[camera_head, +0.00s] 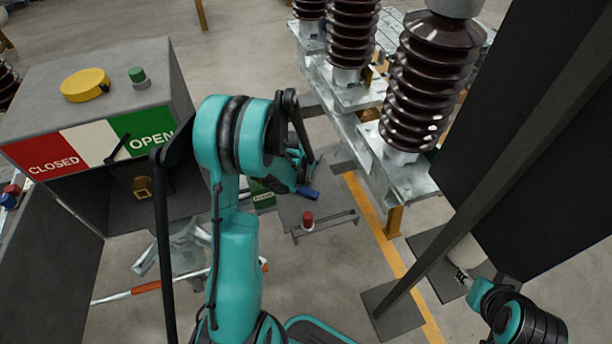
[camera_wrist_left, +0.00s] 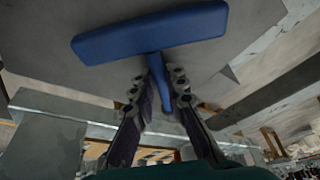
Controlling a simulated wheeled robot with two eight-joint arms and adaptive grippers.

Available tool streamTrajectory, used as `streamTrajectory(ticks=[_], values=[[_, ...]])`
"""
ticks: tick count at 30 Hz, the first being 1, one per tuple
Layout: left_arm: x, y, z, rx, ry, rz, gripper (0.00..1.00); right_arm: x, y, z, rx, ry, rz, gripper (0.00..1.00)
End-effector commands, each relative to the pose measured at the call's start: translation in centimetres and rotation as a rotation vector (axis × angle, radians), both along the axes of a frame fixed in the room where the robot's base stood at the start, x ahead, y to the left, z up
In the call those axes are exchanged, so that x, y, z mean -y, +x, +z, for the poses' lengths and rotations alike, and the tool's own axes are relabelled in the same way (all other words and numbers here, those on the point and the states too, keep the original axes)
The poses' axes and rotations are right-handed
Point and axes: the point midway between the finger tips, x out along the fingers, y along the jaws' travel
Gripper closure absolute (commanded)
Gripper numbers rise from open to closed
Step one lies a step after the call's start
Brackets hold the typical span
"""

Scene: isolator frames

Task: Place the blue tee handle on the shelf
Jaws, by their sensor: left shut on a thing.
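The blue tee handle (camera_head: 308,193) shows as a small blue piece beyond my left gripper (camera_head: 298,167) in the head view. In the left wrist view its wide crossbar (camera_wrist_left: 150,32) lies across the top. Its stem runs down between the fingers of my left gripper (camera_wrist_left: 162,92), which is shut on it. A grey shelf-like plate (camera_head: 290,212) with a front rail lies below the handle in the head view. A grey surface (camera_wrist_left: 60,68) lies behind the handle in the left wrist view. I cannot tell whether the handle touches it.
A red-topped knob (camera_head: 308,219) stands on the plate. A grey box (camera_head: 60,95) with a CLOSED/OPEN label stands left. Brown insulators (camera_head: 425,80) on a metal frame stand right. A dark post (camera_head: 480,200) crosses the right side. An orange-gripped rod (camera_head: 145,287) is at lower left.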

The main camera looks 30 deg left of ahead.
Motion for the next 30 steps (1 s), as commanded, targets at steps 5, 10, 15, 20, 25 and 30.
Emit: streamTrajectory(ticks=[5, 10, 15, 20, 25, 30], values=[[0.0, 0.0, -0.3, 0.000, 0.000, 0.000, 0.71, 0.0, 0.0, -0.3, 0.000, 0.000, 0.000, 0.60], [0.0, 0.0, -0.3, 0.000, 0.000, 0.000, 0.66, 0.0, 0.0, -0.3, 0.000, 0.000, 0.000, 0.60], [0.0, 0.0, -0.2, 0.000, 0.000, 0.000, 0.66, 0.0, 0.0, -0.2, 0.000, 0.000, 0.000, 0.60], [0.0, -0.3, 1.2, 0.000, 0.000, 0.000, 0.66, 0.0, 0.0, 0.6, 0.000, 0.000, 0.000, 0.60], [0.1, -1.6, 4.8, 0.000, 0.001, 0.001, 0.66, 0.0, 0.0, 1.9, 0.000, 0.000, 0.000, 0.60], [0.3, -2.8, 8.3, 0.000, 0.001, 0.001, 0.66, 0.0, 0.0, 3.1, 0.000, 0.000, 0.000, 0.60]])
